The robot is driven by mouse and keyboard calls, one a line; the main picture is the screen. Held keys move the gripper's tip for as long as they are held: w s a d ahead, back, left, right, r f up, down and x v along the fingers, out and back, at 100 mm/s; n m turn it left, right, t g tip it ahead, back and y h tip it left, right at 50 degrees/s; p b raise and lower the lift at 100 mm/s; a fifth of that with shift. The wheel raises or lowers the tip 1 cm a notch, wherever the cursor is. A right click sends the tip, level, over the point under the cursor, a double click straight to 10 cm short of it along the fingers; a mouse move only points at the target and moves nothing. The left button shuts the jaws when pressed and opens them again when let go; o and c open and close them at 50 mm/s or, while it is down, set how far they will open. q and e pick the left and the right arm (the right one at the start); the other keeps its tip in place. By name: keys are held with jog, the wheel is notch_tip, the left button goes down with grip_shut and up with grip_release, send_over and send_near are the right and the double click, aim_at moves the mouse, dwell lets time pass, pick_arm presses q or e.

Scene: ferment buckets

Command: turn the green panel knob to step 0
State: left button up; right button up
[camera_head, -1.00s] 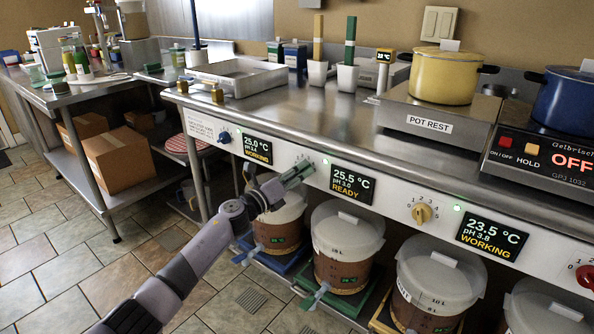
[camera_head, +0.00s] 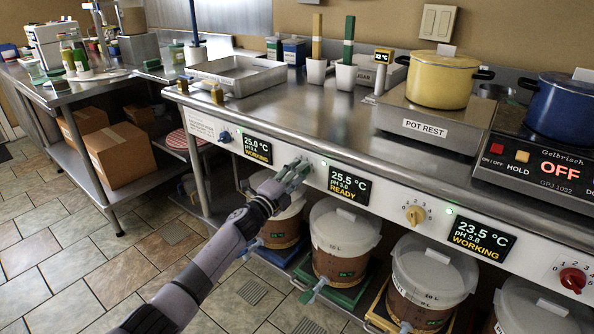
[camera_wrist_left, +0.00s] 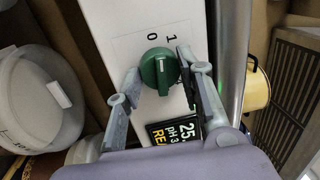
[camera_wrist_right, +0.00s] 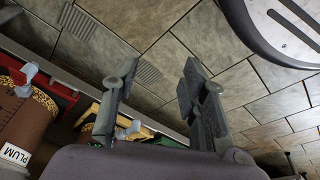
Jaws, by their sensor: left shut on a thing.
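The green panel knob (camera_wrist_left: 159,71) shows in the left wrist view on the white panel strip, with a pale pointer line on its face. The printed marks 0 and 1 lie just above it in that view; the line points toward them, but which one it meets is hard to tell. My left gripper (camera_head: 297,170) has its fingers on either side of the knob and is shut on it; in the head view the fingers hide the knob. The left fingers also show in the left wrist view (camera_wrist_left: 156,82). My right gripper (camera_wrist_right: 158,100) is open and empty over the floor.
Beside the knob are the READY display (camera_head: 350,184) and the WORKING display (camera_head: 258,149). A yellow knob (camera_head: 414,215) and a red knob (camera_head: 572,280) sit further right. Lidded buckets (camera_head: 342,240) stand below the panel. The steel worktop edge (camera_head: 400,160) overhangs.

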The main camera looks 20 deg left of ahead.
pick_arm(q)
jog(key=shift+n+p, duration=0.35)
jog(key=shift+n, duration=0.65)
pick_arm(e)
jog(key=shift+s+f, duration=0.3)
jog(key=shift+f, duration=0.55)
jog(key=shift+s+f, duration=0.25)
jog(key=shift+f, duration=0.55)
pick_arm(q)
jog(key=o, duration=1.2)
jog(key=shift+c, duration=0.2)
jog(key=v, duration=1.2)
jog(key=shift+d, duration=0.15)
jog(key=shift+s, duration=0.1)
